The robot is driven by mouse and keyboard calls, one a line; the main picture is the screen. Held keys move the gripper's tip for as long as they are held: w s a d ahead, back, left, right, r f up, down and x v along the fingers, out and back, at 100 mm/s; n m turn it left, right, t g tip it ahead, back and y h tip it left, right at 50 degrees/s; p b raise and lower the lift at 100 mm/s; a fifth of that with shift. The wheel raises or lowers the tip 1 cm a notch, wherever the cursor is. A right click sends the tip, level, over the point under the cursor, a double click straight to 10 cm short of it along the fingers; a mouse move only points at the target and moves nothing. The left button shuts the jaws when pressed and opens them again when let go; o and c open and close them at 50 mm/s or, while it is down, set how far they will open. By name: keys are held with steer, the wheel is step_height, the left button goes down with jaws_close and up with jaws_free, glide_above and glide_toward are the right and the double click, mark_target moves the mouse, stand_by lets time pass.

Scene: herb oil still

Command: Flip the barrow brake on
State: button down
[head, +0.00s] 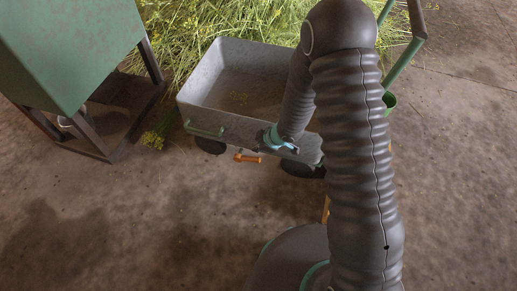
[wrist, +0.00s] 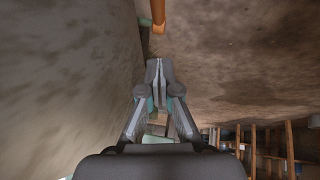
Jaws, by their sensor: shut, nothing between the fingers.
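The barrow (head: 205,122) is a grey metal tray on dark wheels, upright in the middle of the head view. A small orange lever (head: 247,157), which looks like its brake, sticks out low below the near side. The orange lever also shows at the top edge of the wrist view (wrist: 158,15), just beyond my fingertips. My gripper (wrist: 155,66) is shut and empty, with its tips a small gap short of the lever. In the head view my wrist hangs close to the barrow's near side, right of the lever; my fingertips are hard to make out there.
A green box on a dark stand (head: 75,50) stands to the left. Cut herbs with yellow flowers (head: 190,30) are heaped behind the barrow. A green bar (head: 400,65) rises at the right. The floor in front of the barrow (head: 150,220) is clear.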

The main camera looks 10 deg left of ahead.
steer(key=b, duration=0.1)
glide_above(249, 159)
steer(key=s, duration=0.1)
step_height(249, 159, down, 7)
steer(key=shift+w+d+f, duration=0.15)
steer(key=shift+d+f, duration=0.65)
steer(key=shift+f, duration=0.25)
steer(key=shift+w+d+f, duration=0.1)
steer(key=shift+d+f, duration=0.1)
steer(key=shift+f, duration=0.3)
steer(key=shift+f+b, duration=0.1)
steer(key=shift+b, duration=0.25)
